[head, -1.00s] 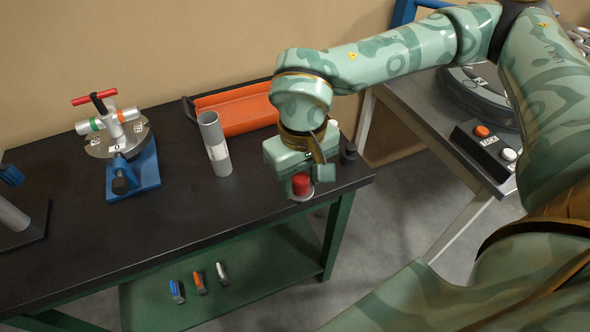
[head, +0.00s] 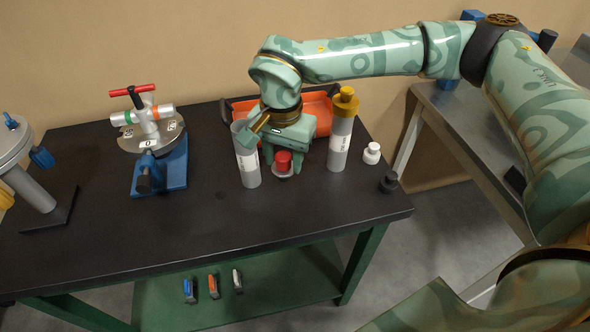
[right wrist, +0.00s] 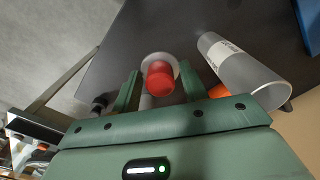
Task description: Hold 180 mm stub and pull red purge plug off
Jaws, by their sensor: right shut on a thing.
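My right gripper (head: 284,160) is shut on the red plug (head: 283,157), which has a pale round flange under it. In the right wrist view the red plug (right wrist: 159,78) sits between the fingers. A grey tube (head: 247,165) with a white label and an open top stands upright just left of the gripper; it also shows in the right wrist view (right wrist: 238,62). Another grey tube (head: 341,143) with a yellow cap stands to the right of the gripper. I cannot read either label, so which one is the 180 mm stub is unclear. My left gripper is not in view.
An orange tray (head: 318,108) lies behind the gripper. A white bottle (head: 372,154) and a black knob (head: 388,183) stand near the bench's right end. The dark bench's front middle (head: 200,225) is clear.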

